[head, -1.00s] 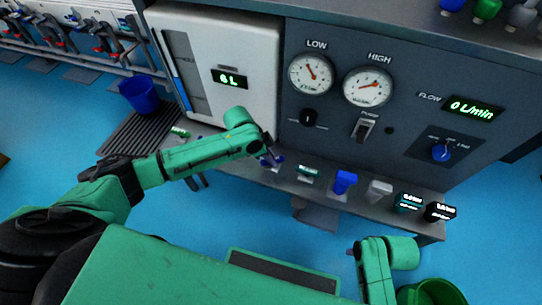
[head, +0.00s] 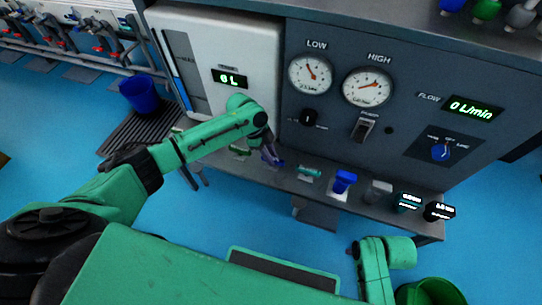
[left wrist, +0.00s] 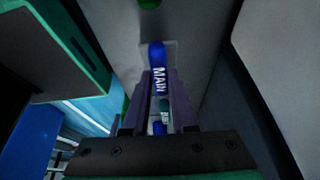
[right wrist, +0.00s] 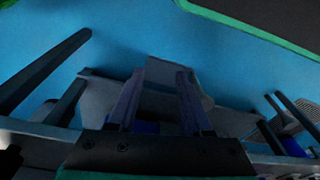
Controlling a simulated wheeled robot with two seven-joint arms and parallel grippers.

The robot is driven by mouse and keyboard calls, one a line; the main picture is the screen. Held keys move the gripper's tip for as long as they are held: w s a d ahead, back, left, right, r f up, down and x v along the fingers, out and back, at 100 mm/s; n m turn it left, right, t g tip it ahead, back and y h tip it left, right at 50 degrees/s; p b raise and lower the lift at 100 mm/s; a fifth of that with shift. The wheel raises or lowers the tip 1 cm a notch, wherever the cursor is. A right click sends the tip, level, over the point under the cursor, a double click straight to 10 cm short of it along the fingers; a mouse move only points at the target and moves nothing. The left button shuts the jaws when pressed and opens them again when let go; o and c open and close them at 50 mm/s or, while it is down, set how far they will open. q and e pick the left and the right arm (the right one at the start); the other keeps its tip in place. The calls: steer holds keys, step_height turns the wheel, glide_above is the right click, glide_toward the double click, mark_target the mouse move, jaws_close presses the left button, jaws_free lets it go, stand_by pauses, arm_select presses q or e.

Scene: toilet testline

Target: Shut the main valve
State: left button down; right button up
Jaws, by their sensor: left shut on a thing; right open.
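The main valve is a blue handle marked MAIN (left wrist: 157,56) in the left wrist view. It lies between the purple fingers of my left gripper (left wrist: 160,78), which are shut on it. In the head view my left gripper (head: 271,155) points down at the left part of the narrow shelf, and its fingers and arm mostly hide the handle there. How far the handle is turned cannot be told. My right gripper (right wrist: 153,78) is open and empty in the right wrist view, with its fingers apart.
The shelf (head: 310,188) also carries a blue valve (head: 344,181), a grey one (head: 378,191) and two small displays. Behind it stands a panel with LOW (head: 311,74) and HIGH (head: 367,87) gauges; the flow display (head: 472,108) reads 0 L/min. A blue bucket (head: 140,95) stands at left.

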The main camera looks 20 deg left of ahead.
steer(key=shift+w+r, duration=0.1)
steer(key=shift+r, duration=0.15)
arm_select(q)
steer(key=c, duration=0.7)
jaws_free()
arm_select(e)
steer(key=shift+s+f, duration=0.15)
steer(key=shift+s, duration=0.05)
arm_select(q)
steer(key=shift+a+r, duration=0.1)
steer(key=shift+r, duration=0.1)
steer(key=p+v, duration=0.3)
steer(key=v, duration=1.1)
steer(key=shift+p, duration=0.35)
arm_select(e)
steer(key=s+d+f, duration=0.2)
steer(key=s+f, duration=0.1)
steer(key=f, duration=0.5)
steer(key=shift+s+h, duration=0.2)
steer(key=shift+h, duration=0.1)
